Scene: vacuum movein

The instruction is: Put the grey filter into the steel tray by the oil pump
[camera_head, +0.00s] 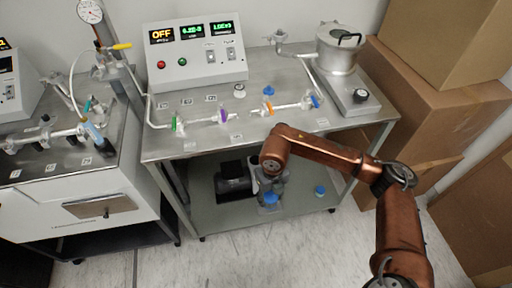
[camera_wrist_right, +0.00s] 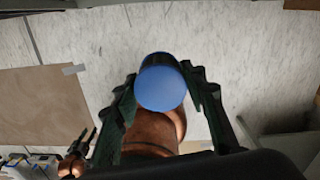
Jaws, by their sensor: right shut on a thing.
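My right gripper (camera_head: 269,186) hangs below the copper wrist, in front of the lower shelf of the middle bench. In the right wrist view its dark fingers (camera_wrist_right: 163,92) are shut on a round thing with a blue face (camera_wrist_right: 162,85). A blue spot also shows at the gripper in the head view (camera_head: 270,198); I see no grey side of this thing. The black oil pump (camera_head: 234,184) stands on the lower shelf, left of the gripper. I cannot make out the steel tray. A small dark claw in the right wrist view (camera_wrist_right: 82,143) looks like my left gripper.
A small blue-topped piece (camera_head: 320,190) stands on the lower shelf (camera_head: 212,217). The bench top (camera_head: 200,140) above carries a control box (camera_head: 196,60), glass valve lines and a steel pot (camera_head: 340,48). Cardboard boxes (camera_head: 430,100) crowd the right. Floor in front is clear.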

